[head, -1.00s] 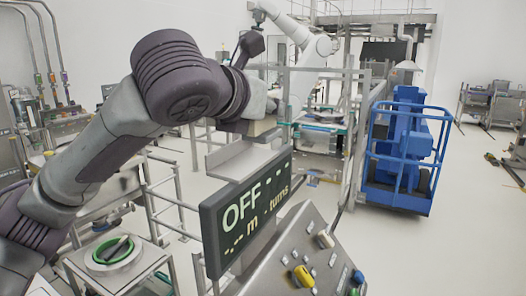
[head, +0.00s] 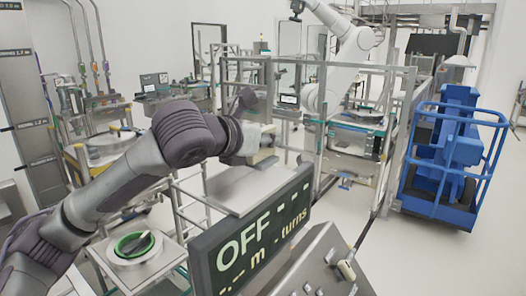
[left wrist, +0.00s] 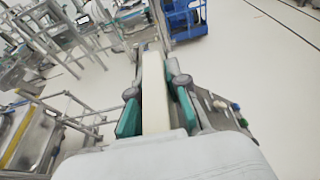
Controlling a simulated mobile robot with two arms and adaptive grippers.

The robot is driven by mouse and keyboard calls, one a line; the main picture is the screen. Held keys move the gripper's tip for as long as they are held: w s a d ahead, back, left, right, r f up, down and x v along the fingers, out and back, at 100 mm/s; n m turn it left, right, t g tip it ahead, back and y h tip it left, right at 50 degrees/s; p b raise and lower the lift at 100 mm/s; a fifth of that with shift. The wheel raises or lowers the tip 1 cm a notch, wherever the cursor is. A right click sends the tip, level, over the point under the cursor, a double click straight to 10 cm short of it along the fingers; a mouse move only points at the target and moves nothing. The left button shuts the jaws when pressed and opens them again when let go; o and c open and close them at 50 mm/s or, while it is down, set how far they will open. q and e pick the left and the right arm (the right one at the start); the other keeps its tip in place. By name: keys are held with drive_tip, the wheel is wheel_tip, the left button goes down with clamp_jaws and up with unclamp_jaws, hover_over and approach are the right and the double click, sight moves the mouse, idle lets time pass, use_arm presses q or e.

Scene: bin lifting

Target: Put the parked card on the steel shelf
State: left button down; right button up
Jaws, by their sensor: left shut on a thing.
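My left gripper (head: 268,146) is at the end of the arm coming in from the left. It hangs just above the far edge of a flat steel shelf (head: 248,190) behind the dark display panel; whether it touches is unclear. In the left wrist view the gripper (left wrist: 154,92) has its teal pads closed on the two sides of a long cream-coloured card (left wrist: 155,112). In the head view only a small beige bit of the card (head: 265,156) seems to show by the fingers. My right gripper is not in view.
The display panel (head: 262,240) reads OFF and stands in front of the shelf, with a sloping console (head: 318,268) nearer me. A green ring (head: 134,245) lies on a stand at left. A railed frame and blue lift (head: 452,160) stand at right. Floor is clear at right.

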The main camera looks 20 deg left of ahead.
sight(264, 159)
use_arm(q)
drive_tip(key=shift+w+a+f+p, duration=0.2)
drive_tip(key=shift+w+a+f, duration=0.1)
drive_tip(key=shift+f, duration=0.15)
drive_tip(key=shift+w+a+f+p, duration=0.2)
drive_tip(key=shift+a+f, duration=0.1)
drive_tip(key=shift+f, duration=0.15)
wheel_tip(264, 159, down, 2)
drive_tip(key=shift+s+f+p, duration=0.1)
drive_tip(key=shift+s+p, duration=0.05)
drive_tip(key=shift+p, duration=0.25)
drive_tip(key=shift+f, duration=0.5)
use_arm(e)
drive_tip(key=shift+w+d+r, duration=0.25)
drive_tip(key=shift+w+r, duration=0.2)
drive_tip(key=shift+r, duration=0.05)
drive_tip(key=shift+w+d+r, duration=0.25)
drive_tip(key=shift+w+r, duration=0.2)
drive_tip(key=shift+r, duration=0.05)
use_arm(q)
drive_tip(key=c, duration=1.2)
unclamp_jaws()
drive_tip(key=shift+o, duration=0.2)
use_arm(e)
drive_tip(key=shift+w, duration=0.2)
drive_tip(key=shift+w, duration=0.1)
